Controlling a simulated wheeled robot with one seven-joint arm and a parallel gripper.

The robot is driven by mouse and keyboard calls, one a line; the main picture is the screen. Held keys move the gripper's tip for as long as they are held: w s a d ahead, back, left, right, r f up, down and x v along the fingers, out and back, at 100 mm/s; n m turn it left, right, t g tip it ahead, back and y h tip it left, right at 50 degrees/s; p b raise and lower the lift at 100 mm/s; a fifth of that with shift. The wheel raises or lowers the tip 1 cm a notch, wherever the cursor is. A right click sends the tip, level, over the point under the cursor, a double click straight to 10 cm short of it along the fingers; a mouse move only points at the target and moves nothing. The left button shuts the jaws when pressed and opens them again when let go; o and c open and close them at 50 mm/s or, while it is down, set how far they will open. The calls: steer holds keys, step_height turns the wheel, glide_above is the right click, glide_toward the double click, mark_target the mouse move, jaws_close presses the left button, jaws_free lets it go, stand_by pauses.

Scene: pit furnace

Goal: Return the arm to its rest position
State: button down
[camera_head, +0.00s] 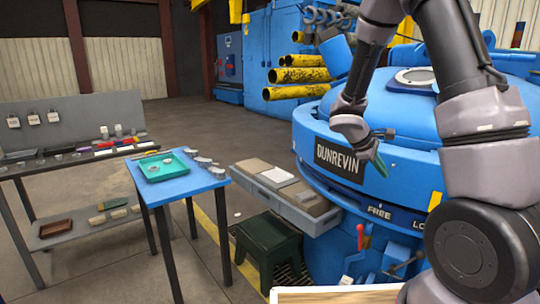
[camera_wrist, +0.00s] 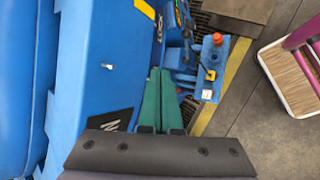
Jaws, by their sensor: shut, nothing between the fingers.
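My gripper (camera_head: 380,167) hangs in front of the blue furnace (camera_head: 440,125), close to its DUNREVIN plate (camera_head: 340,162). Its green fingers point down and a little right in the head view. In the wrist view, the two green fingers of my gripper (camera_wrist: 160,72) lie side by side, shut, with nothing between them. My arm is bent over the right side of the head view and hides part of the furnace. The furnace's blue casing also fills the left of the wrist view (camera_wrist: 85,65). I cannot tell the exact gap between my gripper and the furnace.
A blue table (camera_head: 185,187) with a green tray (camera_head: 148,172) stands left of the furnace. A grey ledge (camera_head: 262,191) and a dark green stool (camera_head: 268,240) are between them. Red-handled controls (camera_head: 360,238) stick out below the furnace rim. Open floor lies behind the tables.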

steer(key=s+a+r+m+t+y, duration=0.1)
steer(key=s+a+r+m+y, duration=0.2)
steer(key=s+r, duration=0.4)
steer(key=s+a+r+m+t+y, duration=0.2)
steer(key=s+r+m, duration=0.4)
steer(key=r, duration=0.3)
steer(key=s+a+r+m+t+y, duration=0.2)
steer(key=s+a+r+m+y, duration=0.3)
steer(key=s+r, duration=0.3)
steer(key=shift+a+r, duration=0.15)
steer(key=shift+r, duration=0.05)
stand_by(0.6)
